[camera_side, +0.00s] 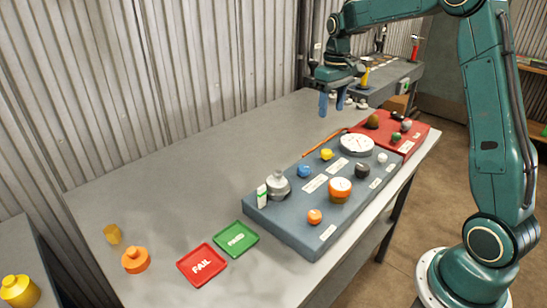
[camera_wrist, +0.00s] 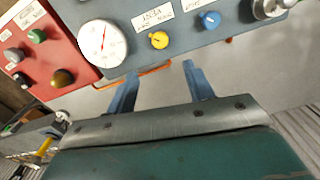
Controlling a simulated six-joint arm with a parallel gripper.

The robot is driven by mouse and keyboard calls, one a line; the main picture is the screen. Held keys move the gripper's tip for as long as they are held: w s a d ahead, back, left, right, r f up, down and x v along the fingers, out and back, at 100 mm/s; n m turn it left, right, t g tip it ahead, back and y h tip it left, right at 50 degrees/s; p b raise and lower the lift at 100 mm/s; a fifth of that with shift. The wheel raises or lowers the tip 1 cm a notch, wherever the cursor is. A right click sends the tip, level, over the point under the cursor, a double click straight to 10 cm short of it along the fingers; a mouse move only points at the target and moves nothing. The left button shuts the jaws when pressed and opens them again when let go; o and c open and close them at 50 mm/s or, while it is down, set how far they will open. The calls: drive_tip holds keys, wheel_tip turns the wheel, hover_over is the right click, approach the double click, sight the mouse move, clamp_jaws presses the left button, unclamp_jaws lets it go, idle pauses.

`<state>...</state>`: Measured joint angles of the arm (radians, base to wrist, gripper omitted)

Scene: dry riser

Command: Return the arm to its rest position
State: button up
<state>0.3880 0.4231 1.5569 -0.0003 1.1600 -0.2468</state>
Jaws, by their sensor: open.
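My gripper (camera_side: 331,103) has two blue fingers, set apart with nothing between them. In the side view it hangs above the far part of the grey table (camera_side: 190,160), behind the blue-grey panel (camera_side: 290,225). In the wrist view my gripper (camera_wrist: 160,88) points toward the panel's edge, with bare grey table between and beyond its fingers. It touches nothing that I can see.
Red FAIL (camera_side: 202,265) and green tags (camera_side: 237,239) lie in front. A corrugated wall (camera_side: 150,80) stands behind the table.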

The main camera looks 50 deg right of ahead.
drive_tip(key=s+a+r+t, duration=0.3)
drive_tip(key=s+a+r, duration=0.5)
drive_tip(key=s+a, duration=0.3)
drive_tip(key=s+a+f+t, duration=0.1)
drive_tip(key=s+a, duration=0.2)
drive_tip(key=s, duration=0.4)
drive_tip(key=s+a+f+n+t, duration=0.1)
drive_tip(key=s+a, duration=0.3)
drive_tip(key=s, duration=0.4)
drive_tip(key=shift+s+n+t, duration=0.15)
drive_tip(key=shift+n+t, duration=0.15)
idle(0.5)
